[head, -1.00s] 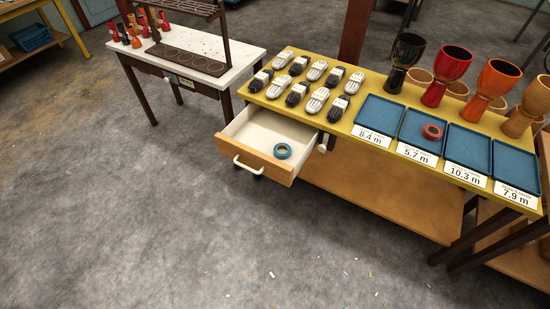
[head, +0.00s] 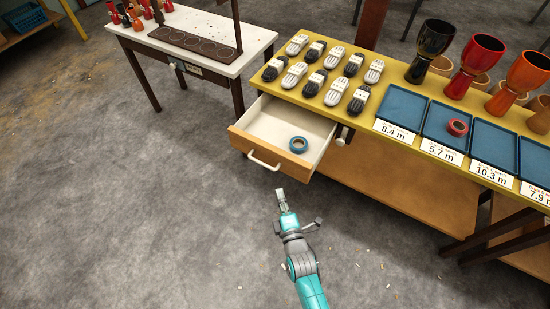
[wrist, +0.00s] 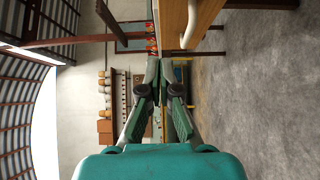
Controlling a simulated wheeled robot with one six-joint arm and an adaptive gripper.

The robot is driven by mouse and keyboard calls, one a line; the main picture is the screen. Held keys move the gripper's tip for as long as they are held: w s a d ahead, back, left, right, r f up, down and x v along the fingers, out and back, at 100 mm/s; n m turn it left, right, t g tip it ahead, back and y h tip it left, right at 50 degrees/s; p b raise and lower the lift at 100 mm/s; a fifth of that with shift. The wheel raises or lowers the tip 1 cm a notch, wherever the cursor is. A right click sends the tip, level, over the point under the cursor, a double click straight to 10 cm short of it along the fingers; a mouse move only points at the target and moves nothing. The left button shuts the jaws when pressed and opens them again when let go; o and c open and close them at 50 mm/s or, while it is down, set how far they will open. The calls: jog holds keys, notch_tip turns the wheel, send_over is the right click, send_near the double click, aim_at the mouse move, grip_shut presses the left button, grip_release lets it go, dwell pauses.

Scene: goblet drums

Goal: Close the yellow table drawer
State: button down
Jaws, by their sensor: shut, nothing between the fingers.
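The yellow table (head: 355,112) has its drawer (head: 262,152) pulled open toward me, in the head view. The drawer has a wooden front, a white inside and a white bar handle (head: 264,162). A blue tape roll (head: 298,144) lies inside it. My gripper (head: 280,194) is shut and empty, in front of the drawer near the right part of its front, apart from the handle. In the wrist view my gripper (wrist: 152,62) points forward with its fingers together. The wooden drawer front (wrist: 172,28) and the handle (wrist: 203,22) show at the top, close by.
Rope bundles (head: 335,89), blue trays (head: 402,106), a red tape roll (head: 457,127) and goblet drums (head: 475,66) stand on the yellow table. A white-topped table (head: 220,35) is behind left. The floor (head: 150,220) is clear at left.

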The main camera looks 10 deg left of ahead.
send_near(276, 153)
jog(key=w+a, duration=0.1)
jog(key=a, duration=0.1)
jog(key=w+a, duration=0.1)
jog(key=a, duration=0.1)
jog(key=shift+w, duration=0.2)
jog(key=shift+w+d, duration=0.3)
jog(key=shift+w, duration=0.5)
jog(key=shift+w+d, duration=0.35)
jog(key=shift+w, duration=0.5)
